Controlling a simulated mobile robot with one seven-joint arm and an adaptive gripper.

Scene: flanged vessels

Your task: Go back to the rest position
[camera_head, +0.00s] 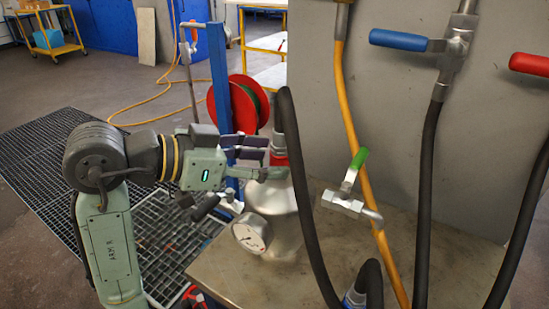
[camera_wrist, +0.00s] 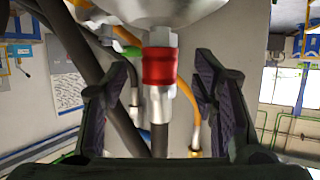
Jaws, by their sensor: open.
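My gripper (camera_head: 258,155) is open beside the neck of a pale metal vessel (camera_head: 278,225) in the head view. A red collar (camera_head: 280,160) sits on the vessel's neck, with a black hose (camera_head: 298,150) close by. In the wrist view my two dark fingers (camera_wrist: 160,72) stand apart on either side of the red collar (camera_wrist: 158,66), and a gap shows on both sides. The vessel's rounded body (camera_wrist: 160,8) fills the top of that view. How far the fingertips reach past the collar is hard to tell.
A pressure gauge (camera_head: 251,234) sits low on the vessel. A green-handled valve (camera_head: 349,188), a yellow hose (camera_head: 362,165) and black hoses stand to the right. A blue post (camera_head: 219,85) and red reel (camera_head: 240,104) stand behind my arm. Open floor (camera_head: 35,95) lies at left.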

